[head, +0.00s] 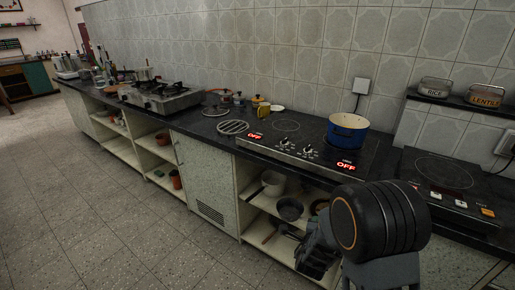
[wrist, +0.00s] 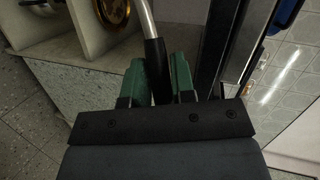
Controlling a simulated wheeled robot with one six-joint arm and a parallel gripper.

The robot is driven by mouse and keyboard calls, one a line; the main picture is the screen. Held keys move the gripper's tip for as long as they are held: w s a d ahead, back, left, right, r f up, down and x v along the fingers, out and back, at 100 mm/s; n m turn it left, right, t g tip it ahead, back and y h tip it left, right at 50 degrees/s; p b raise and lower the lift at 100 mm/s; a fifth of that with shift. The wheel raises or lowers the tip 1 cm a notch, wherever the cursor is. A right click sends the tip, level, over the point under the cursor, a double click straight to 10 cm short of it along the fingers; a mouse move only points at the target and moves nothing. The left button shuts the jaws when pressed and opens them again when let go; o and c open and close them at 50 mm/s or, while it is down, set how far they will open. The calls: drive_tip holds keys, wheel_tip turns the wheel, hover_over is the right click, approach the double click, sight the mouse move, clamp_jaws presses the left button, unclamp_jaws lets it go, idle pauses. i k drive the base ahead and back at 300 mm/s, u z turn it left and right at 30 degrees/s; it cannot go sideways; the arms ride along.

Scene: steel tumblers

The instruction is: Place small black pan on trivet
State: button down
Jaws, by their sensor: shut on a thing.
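The small black pan (head: 290,208) shows in the head view in front of the open shelves, just left of my gripper (head: 314,238). In the wrist view the green fingers of my gripper (wrist: 160,85) are shut on a black handle (wrist: 157,70) with a steel shank. The shank runs out of the top of that view, so the pan's bowl is hidden there. My arm covers part of the gripper in the head view. A round metal trivet (head: 233,127) lies bare on the dark counter, left of the hob.
A blue pot (head: 347,130) stands on the hob (head: 310,142). A light saucepan (head: 273,183) is on the shelf beside the pan. The shelf walls and counter edge are close to my gripper. A gas stove (head: 160,97) stands farther left. The floor is clear.

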sight(235, 134)
drive_tip(key=u, duration=0.65)
drive_tip(key=i, duration=0.6)
drive_tip(key=u, duration=1.3)
drive_tip(key=i, duration=1.2)
drive_tip(key=u, duration=0.05)
